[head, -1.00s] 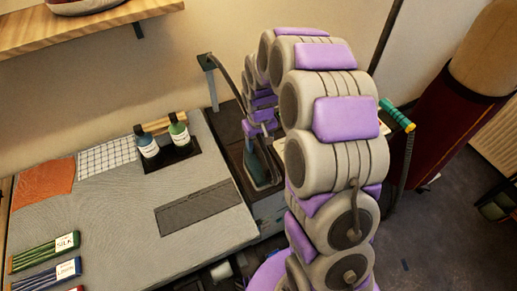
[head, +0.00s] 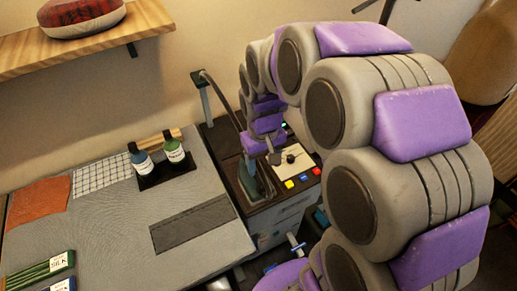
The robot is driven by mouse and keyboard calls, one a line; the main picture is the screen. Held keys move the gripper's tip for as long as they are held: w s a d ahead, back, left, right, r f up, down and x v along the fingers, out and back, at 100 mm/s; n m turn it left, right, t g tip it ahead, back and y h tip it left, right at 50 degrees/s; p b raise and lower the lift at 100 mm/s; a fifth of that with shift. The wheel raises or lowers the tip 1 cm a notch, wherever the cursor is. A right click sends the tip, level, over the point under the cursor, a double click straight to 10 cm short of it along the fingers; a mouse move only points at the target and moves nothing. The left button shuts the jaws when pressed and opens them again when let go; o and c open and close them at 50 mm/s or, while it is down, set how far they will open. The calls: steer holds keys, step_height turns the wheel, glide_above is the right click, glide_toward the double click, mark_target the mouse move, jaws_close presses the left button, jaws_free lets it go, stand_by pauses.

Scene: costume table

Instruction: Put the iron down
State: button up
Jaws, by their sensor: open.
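The iron (head: 256,184) is dark green-grey and sits on the dark top of a grey unit beside the worktable, low in the middle of the head view. A dark hose runs from it up to a post (head: 205,97). My gripper (head: 274,157) is small in this view, at the end of my purple and grey arm. It is open, just above and to the right of the iron in the picture. Whether it touches the iron's handle cannot be told. My own arm links hide much of the right side.
A control panel (head: 291,160) with a dial and coloured buttons lies right of the iron. The grey worktable (head: 100,235) holds two bottles (head: 174,151) on a black tray, fabric swatches, a dark strip (head: 193,223) and labelled bundles. A wooden shelf (head: 85,45) hangs above.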

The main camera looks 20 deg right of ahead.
steer(key=s+r+m+g, duration=0.1)
steer(key=s+r, duration=0.2)
steer(key=s, duration=1.8)
steer(key=shift+s+a+r+m, duration=0.15)
steer(key=shift+s+m, duration=0.15)
steer(key=shift+m, duration=0.1)
steer(key=shift+a, duration=0.1)
steer(key=shift+s+d+f+b, duration=0.2)
steer(key=shift+d+f+b, duration=0.2)
steer(key=shift+b, duration=0.1)
steer(key=shift+a, duration=0.1)
